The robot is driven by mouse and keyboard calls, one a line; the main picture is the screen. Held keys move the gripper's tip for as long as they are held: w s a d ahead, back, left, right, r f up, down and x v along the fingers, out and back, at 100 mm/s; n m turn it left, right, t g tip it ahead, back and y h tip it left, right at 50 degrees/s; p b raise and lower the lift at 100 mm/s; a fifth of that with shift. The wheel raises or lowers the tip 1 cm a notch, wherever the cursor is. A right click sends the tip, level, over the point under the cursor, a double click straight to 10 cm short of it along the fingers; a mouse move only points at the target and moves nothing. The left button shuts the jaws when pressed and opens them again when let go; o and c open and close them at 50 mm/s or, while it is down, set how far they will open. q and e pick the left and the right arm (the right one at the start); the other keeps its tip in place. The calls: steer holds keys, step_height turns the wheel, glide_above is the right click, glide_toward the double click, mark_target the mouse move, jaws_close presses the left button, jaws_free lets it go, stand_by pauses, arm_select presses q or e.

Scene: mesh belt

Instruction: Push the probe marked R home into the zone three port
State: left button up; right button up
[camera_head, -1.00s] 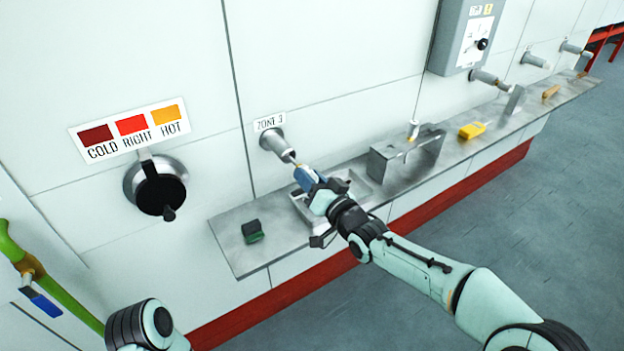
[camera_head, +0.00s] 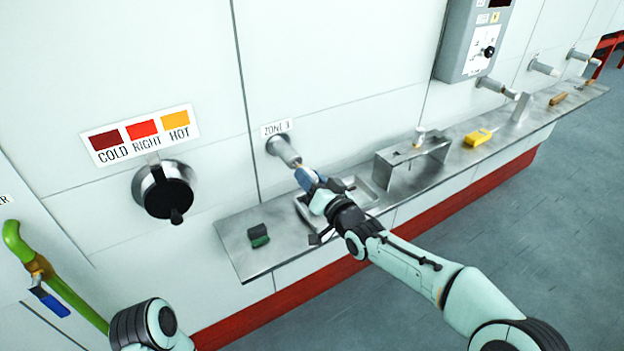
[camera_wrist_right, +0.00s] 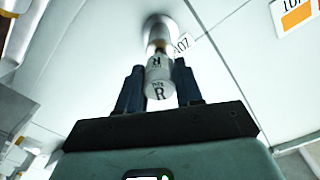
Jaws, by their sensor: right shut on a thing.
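The zone three port (camera_head: 284,149) is a grey metal tube standing out from the white wall under its ZONE 3 label (camera_head: 276,128). My right gripper (camera_head: 306,178) is just in front of the port's mouth, shut on the probe. In the right wrist view the probe (camera_wrist_right: 159,88) is a pale cylinder marked R, between the two dark fingers (camera_wrist_right: 159,90). Its far end lines up with the port (camera_wrist_right: 159,32), with a brownish band where they meet. How deep it sits inside is hidden. My left gripper is out of view; only part of that arm shows.
A metal shelf (camera_head: 236,241) runs along the wall below the port, with a tray (camera_head: 363,190) under my right gripper. A green-and-black block (camera_head: 259,235), a metal stand (camera_head: 395,172) and a yellow object (camera_head: 478,137) sit on it. A black knob (camera_head: 165,192) is at left.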

steer(key=shift+w+a+p, duration=0.35)
steer(key=shift+w+a, duration=0.1)
steer(key=shift+w, duration=0.15)
steer(key=o, duration=1.1)
steer(key=shift+c, duration=0.2)
steer(key=b+v, duration=0.1)
steer(key=v, duration=1.2)
steer(key=shift+b, duration=0.4)
steer(key=shift+s+d, duration=0.15)
